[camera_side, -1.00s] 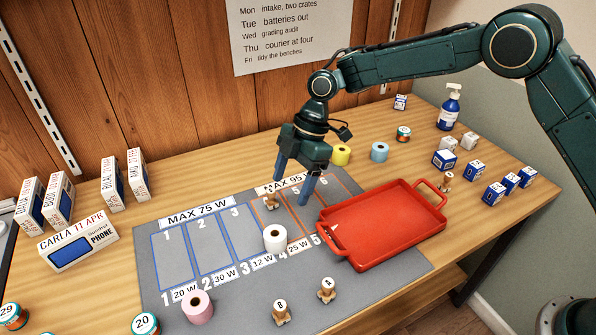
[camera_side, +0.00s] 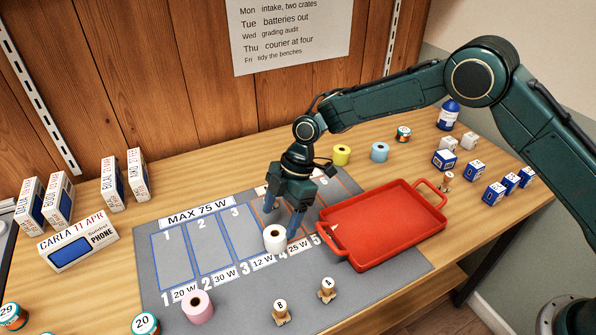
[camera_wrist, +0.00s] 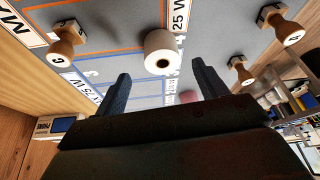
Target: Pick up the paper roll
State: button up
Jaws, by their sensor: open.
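A white paper roll (camera_side: 275,238) stands upright on the grey mat (camera_side: 165,302), near the 12 W and 25 W labels. It also shows in the wrist view (camera_wrist: 160,52), ahead of my fingertips and between their lines. My gripper (camera_side: 282,222) is open and empty, with its blue fingers pointing down just behind the roll. In the wrist view the two fingers (camera_wrist: 160,70) are wide apart, and the roll is not between them. In the side view the roll hides part of one finger's tip, so I cannot tell whether it touches.
A red tray (camera_side: 400,240) lies right of the roll. Wooden stamps A (camera_side: 327,290) and B (camera_side: 281,312) stand in front, and stamp C (camera_wrist: 64,48) is near the roll. A pink roll (camera_side: 197,306) stands front left; yellow (camera_side: 341,155) and blue (camera_side: 379,151) rolls stand behind.

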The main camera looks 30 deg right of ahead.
aim_at(275, 233)
jog(key=shift+a+f, duration=0.1)
jog(key=shift+f, duration=0.2)
jog(key=shift+x, duration=2.55)
jog(key=shift+s, duration=0.2)
jog(key=c, duration=1.1)
jog(key=shift+r, duration=0.2)
notch_tip(275, 233, up, 20)
jog(key=shift+f, duration=0.15)
